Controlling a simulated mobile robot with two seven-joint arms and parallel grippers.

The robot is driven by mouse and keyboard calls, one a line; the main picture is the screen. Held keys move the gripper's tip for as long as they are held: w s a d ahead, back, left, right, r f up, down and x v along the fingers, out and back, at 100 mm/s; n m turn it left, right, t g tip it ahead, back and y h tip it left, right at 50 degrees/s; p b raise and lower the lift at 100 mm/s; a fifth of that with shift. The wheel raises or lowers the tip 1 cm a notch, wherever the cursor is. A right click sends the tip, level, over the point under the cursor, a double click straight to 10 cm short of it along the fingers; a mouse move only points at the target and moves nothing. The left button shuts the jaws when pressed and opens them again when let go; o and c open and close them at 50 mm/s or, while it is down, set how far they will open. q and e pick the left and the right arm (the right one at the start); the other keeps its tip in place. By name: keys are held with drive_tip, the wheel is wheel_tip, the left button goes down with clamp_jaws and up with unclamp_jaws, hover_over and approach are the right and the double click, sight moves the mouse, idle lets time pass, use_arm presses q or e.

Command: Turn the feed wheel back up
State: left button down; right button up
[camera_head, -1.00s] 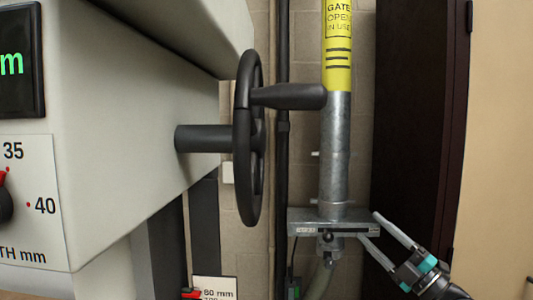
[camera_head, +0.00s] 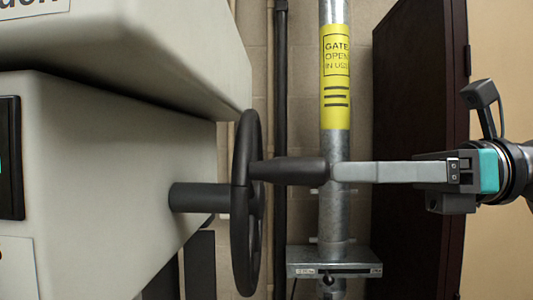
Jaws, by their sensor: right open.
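The feed wheel (camera_head: 238,205) is a black handwheel, seen nearly edge-on, on a dark shaft (camera_head: 195,197) from the side of the grey machine. Its black crank handle (camera_head: 285,170) points right from the rim, slightly above the shaft. My right gripper (camera_head: 338,171) comes in from the right, level with the handle, its fingers pointing left. The fingers line up in this view, and their tips meet the handle's end in the picture. The jaws are open; I cannot tell whether they stand around the handle or touch it. My left gripper is not in view.
The machine body (camera_head: 110,180) fills the left, with an overhanging upper housing (camera_head: 140,50). Behind the handle stands a metal duct pipe (camera_head: 335,215) with a yellow label (camera_head: 335,75) and a slotted gate plate (camera_head: 333,262). A dark door (camera_head: 410,70) stands behind the gripper.

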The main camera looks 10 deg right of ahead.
sight(250, 170)
drive_tip(key=p+x, duration=0.2)
drive_tip(key=x, duration=0.5)
drive_tip(key=shift+a+r+p, duration=0.1)
drive_tip(key=shift+p, duration=0.2)
drive_tip(key=shift+w+a, duration=0.25)
drive_tip(key=shift+a, duration=0.45)
drive_tip(key=shift+w, duration=0.1)
drive_tip(key=c, duration=0.6)
clamp_jaws()
